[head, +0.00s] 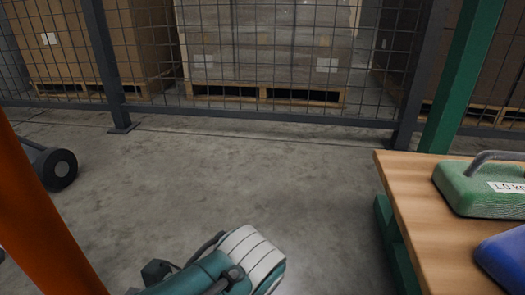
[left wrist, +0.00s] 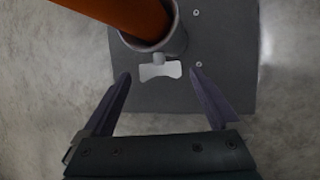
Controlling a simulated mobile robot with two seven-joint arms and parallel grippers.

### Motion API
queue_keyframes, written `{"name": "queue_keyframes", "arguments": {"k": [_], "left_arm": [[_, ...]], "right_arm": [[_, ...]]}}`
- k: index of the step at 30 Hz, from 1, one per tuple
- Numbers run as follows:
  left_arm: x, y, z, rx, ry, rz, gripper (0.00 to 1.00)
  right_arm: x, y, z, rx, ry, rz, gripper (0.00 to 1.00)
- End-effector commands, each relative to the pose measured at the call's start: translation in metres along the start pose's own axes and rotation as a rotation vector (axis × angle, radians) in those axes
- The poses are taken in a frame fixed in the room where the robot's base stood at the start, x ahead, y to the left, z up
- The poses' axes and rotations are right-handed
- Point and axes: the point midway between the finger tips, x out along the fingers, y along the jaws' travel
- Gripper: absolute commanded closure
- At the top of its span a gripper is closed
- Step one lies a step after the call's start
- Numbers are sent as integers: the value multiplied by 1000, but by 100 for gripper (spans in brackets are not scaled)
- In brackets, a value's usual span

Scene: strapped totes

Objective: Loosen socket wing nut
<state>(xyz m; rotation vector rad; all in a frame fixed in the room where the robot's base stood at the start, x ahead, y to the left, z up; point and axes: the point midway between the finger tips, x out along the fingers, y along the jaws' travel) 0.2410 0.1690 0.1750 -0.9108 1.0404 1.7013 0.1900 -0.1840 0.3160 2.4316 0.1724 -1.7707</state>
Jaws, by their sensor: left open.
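In the left wrist view, a pale grey wing nut (left wrist: 160,71) sticks out from the near side of a grey round socket (left wrist: 175,42). The socket stands on a dark square base plate (left wrist: 225,88) with bolt heads. An orange post (left wrist: 125,14) stands in the socket; an orange post also shows at the left of the head view (head: 32,215). My left gripper (left wrist: 159,77) is open, its two dark fingers pointing at the wing nut, one tip to each side with gaps. The socket and wing nut are out of the head view. My right gripper is not seen.
A wooden-topped bench (head: 405,185) stands at right with a green handled weight (head: 475,190) and a blue object (head: 505,258). A mesh fence (head: 250,115) with boxes on pallets behind closes off the back. A dark wheel (head: 58,169) is at left.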

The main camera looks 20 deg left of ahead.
Motion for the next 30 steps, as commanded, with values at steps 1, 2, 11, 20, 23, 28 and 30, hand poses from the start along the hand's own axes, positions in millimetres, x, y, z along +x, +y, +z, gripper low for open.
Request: {"name": "queue_keyframes", "arguments": {"k": [1,2,11,20,23,28,30], "left_arm": [[3,0,0,0,0,0,5],[3,0,0,0,0,0,5],[2,0,0,0,0,0,14],[2,0,0,0,0,0,48],[2,0,0,0,0,0,59],[2,0,0,0,0,0,78],[2,0,0,0,0,0,86]], "right_arm": [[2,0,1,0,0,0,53],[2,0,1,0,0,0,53],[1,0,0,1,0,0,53],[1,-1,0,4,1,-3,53],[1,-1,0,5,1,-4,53],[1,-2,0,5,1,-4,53],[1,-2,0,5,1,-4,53]]}}
